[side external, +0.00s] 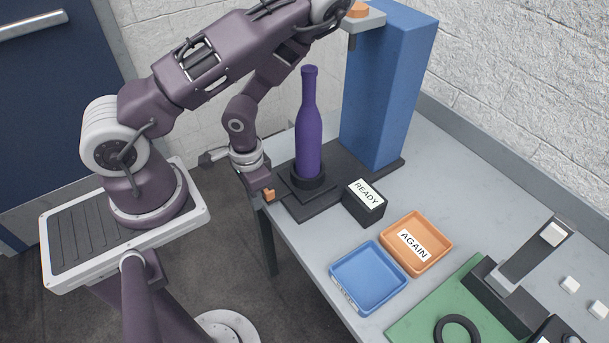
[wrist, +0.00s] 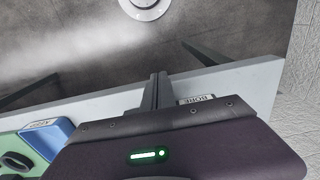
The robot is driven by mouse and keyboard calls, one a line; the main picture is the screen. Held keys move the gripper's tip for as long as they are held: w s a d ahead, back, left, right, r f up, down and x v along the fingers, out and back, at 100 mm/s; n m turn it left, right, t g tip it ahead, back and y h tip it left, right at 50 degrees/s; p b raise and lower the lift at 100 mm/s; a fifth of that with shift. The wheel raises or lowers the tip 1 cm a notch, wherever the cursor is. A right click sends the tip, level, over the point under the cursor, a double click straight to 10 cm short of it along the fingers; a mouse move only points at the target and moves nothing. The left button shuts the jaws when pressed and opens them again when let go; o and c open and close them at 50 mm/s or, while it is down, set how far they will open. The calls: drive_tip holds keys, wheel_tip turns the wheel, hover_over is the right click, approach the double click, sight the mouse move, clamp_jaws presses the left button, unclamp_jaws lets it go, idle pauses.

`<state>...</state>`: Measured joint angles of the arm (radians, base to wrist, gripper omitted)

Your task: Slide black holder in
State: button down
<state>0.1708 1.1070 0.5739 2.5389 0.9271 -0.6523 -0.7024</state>
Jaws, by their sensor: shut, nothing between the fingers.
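The black holder (side external: 309,184) is a dark square plate with a round collar, on a dark base plate (side external: 335,160) near the table's left edge. A purple bottle (side external: 308,130) stands upright in its collar. My gripper (side external: 268,194) is shut and empty, low at the table's left edge, just left of the holder. I cannot tell whether its fingertips touch the holder or its base. In the wrist view, my gripper's dark fingers (wrist: 158,91) lie together over the table edge; the holder and bottle are not recognisable there.
A blue column (side external: 385,95) with an overhanging grey arm (side external: 363,20) stands behind the bottle. A black READY block (side external: 364,207), an orange AGAIN tray (side external: 437,268) and a blue tray (side external: 368,276) sit right of the base. A green mat (side external: 420,318) lies farther right.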

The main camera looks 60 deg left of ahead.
sight(308, 172)
drive_tip(key=shift+w+d+r, duration=0.1)
drive_tip(key=shift+w, duration=3.55)
drive_tip(key=shift+w+d+r, duration=0.1)
drive_tip(key=shift+w, duration=3.5)
drive_tip(key=s, duration=1)
drive_tip(key=shift+s+a+f, duration=0.15)
drive_tip(key=shift+f, duration=0.05)
drive_tip(key=s+r, duration=0.3)
drive_tip(key=r, duration=0.3)
drive_tip(key=shift+s, duration=0.1)
